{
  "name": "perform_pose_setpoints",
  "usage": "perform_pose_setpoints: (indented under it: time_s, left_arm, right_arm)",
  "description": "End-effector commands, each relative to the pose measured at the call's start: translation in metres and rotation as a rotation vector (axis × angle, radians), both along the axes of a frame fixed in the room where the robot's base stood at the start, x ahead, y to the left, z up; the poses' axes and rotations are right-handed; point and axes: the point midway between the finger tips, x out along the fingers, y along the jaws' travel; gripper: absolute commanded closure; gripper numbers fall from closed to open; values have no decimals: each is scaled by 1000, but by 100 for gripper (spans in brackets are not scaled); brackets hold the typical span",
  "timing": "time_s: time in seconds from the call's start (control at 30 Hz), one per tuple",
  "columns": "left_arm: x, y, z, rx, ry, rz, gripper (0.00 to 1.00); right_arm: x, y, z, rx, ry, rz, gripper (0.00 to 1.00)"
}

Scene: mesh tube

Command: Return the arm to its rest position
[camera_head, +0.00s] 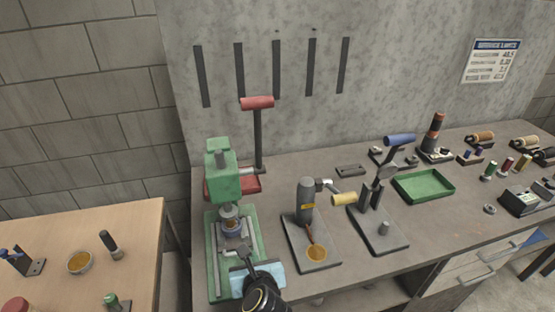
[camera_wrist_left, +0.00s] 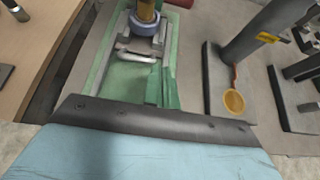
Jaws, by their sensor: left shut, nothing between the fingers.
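My left gripper (camera_head: 247,251) is at the bottom centre of the head view, with a light-blue body and dark fingers. It is shut and empty. It is over the front end of the green press base (camera_head: 219,286), in front of the press's small metal cup (camera_head: 231,226). In the left wrist view the light-blue body and a dark bar fill the lower part, with the green base (camera_wrist_left: 128,78) and the cup (camera_wrist_left: 144,25) beyond. I cannot tell whether the gripper touches the base. My right gripper is not in view.
The green press (camera_head: 221,172) has a red-handled lever (camera_head: 257,103). To its right stand a grey-cylinder fixture (camera_head: 305,200) with an amber-ended tool (camera_head: 316,251), a second stand (camera_head: 384,229) and a green tray (camera_head: 425,184). A wooden table (camera_head: 130,222) is at left.

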Motion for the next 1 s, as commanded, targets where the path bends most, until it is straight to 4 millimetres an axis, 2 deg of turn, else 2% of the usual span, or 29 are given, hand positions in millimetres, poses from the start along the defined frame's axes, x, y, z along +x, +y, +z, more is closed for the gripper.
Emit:
perform_pose_setpoints:
  time_s: [0.13,0.27,0.43,0.5,0.6,0.7,0.8,0.9,1.0]
  left_arm:
    - [3,4,8,38,-38,-26,100]
    - [11,13,42,213,-177,-142,100]
    - [7,8,108,649,-418,-423,100]
    - [-2,-2,127,851,-492,-554,100]
    - [-22,-20,140,1144,-564,-755,100]
    - [-46,-36,137,1435,-595,-975,100]
    - [-73,-43,119,1713,-582,-1216,100]
    - [-102,-37,91,1961,-519,-1483,100]
    - [-131,-16,63,2154,-411,-1759,100]
  right_arm:
    - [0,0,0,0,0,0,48]
    - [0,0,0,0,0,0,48]
    - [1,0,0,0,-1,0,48]
    - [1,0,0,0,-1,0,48]
    - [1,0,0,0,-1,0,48]
    - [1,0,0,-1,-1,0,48]
    - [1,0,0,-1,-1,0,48]
    - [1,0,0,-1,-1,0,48]
    - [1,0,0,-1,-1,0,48]
